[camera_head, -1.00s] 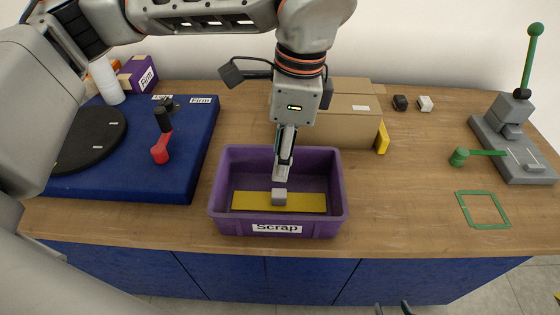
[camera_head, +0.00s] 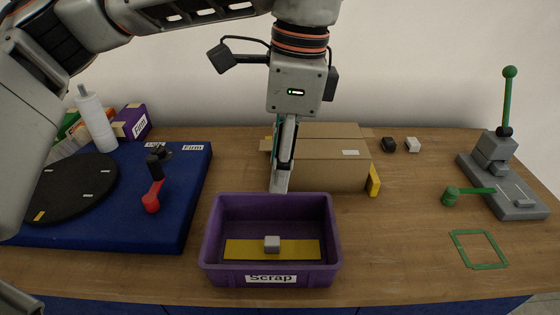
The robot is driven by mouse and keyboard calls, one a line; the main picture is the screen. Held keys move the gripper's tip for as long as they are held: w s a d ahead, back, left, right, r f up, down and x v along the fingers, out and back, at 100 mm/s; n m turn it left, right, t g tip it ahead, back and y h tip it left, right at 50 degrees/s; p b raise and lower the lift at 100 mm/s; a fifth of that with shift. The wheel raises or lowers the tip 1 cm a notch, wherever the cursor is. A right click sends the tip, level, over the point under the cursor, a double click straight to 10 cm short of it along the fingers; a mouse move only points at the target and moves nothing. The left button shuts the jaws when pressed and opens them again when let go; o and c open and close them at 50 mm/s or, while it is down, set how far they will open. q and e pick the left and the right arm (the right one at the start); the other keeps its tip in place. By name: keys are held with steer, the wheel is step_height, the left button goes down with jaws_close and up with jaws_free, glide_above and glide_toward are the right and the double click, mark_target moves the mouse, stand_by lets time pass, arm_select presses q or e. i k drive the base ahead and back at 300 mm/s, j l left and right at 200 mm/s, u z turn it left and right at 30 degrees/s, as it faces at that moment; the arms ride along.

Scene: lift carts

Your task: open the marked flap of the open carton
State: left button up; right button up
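A brown cardboard carton (camera_head: 335,173) stands at the back middle of the wooden table, partly hidden behind my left gripper. Small flap edges show at its upper left and upper right; I cannot make out a mark on any flap. A white label is on its front and a yellow piece (camera_head: 374,181) is at its right side. My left gripper (camera_head: 280,180) points down in front of the carton's left part, above and behind the purple bin. Its fingers are seen edge-on, so their opening is unclear, and nothing shows held.
The purple Scrap bin (camera_head: 212,243) holds a yellow strip (camera_head: 305,249) and a small grey block (camera_head: 272,243). A blue platform (camera_head: 150,233) with a black disc and red crank is left. A green-handled fixture (camera_head: 500,165) and green frame (camera_head: 478,248) are right.

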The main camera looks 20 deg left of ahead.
mark_target(314, 149)
steer(key=k, duration=1)
